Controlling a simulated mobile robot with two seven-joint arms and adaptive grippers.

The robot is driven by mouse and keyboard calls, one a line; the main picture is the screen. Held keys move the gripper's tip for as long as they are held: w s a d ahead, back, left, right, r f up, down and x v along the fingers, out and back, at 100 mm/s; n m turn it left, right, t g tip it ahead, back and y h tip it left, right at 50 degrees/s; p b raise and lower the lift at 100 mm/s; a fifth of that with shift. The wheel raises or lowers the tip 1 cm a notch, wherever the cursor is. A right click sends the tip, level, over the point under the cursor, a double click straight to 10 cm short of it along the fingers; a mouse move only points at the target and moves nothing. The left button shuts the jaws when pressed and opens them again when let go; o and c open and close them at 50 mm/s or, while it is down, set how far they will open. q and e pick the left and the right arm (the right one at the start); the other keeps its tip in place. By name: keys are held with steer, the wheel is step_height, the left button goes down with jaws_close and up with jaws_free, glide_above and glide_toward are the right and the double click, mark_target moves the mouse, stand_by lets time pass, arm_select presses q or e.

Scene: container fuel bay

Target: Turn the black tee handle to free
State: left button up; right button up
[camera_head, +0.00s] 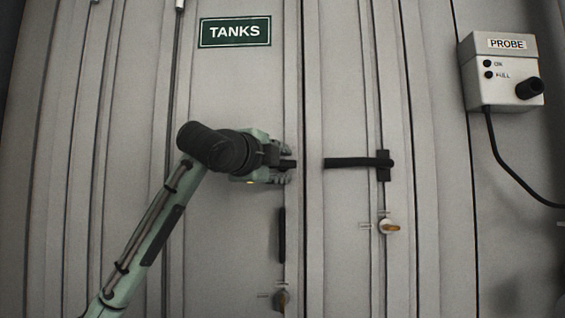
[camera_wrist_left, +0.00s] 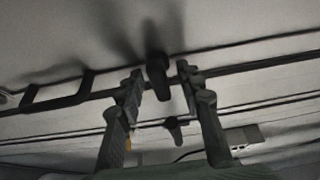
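A black tee handle (camera_wrist_left: 158,75) projects from the grey door between the two fingers of my left gripper (camera_wrist_left: 160,75) in the left wrist view. A narrow gap shows on each side of it, so the fingers look open around it and not closed on it. In the head view my left gripper (camera_head: 285,165) is at the door below the TANKS sign and hides most of this handle; only a dark end (camera_head: 288,163) shows. My right gripper is in neither view.
A similar black handle (camera_head: 355,162) lies horizontal on the door to the right. A vertical black bar (camera_head: 282,235) is below my gripper. A PROBE box (camera_head: 502,75) with a cable hangs upper right.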

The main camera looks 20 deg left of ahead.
arm_select(q)
steer(key=shift+w, duration=0.25)
jaws_close()
